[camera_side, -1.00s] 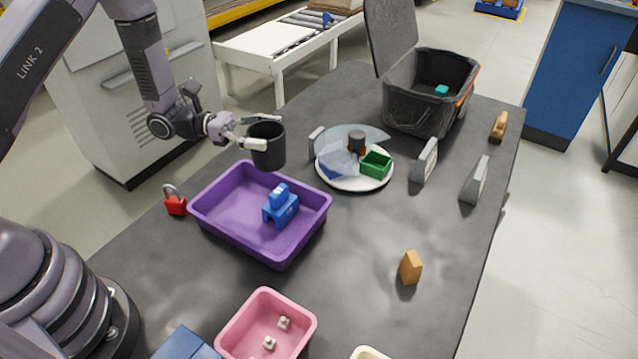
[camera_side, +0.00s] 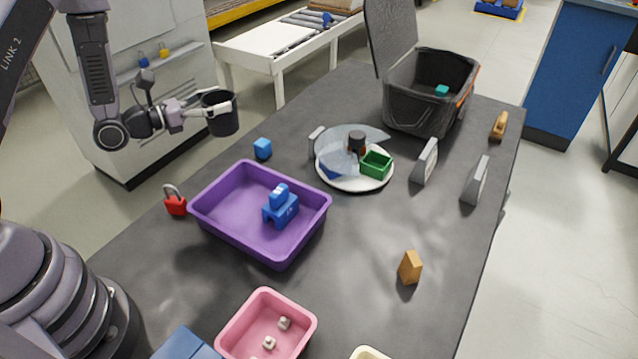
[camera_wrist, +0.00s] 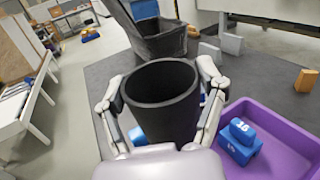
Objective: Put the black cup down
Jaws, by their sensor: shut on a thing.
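The black cup (camera_side: 220,117) is upright in my gripper (camera_side: 205,112), held in the air past the table's left edge in the side view. In the wrist view the cup (camera_wrist: 163,100) stands between the two fingers of my gripper (camera_wrist: 160,110), which press on its sides. Its open top faces up and the part of the inside that shows looks empty. The dark table top (camera_side: 345,265) is to the right of the cup and lower.
A purple tray (camera_side: 225,215) with blue blocks, a red padlock (camera_side: 175,204), and a white plate (camera_side: 350,184) with a clear lid are nearby. A black bin (camera_side: 410,100) stands at the back. The table's right front is mostly clear.

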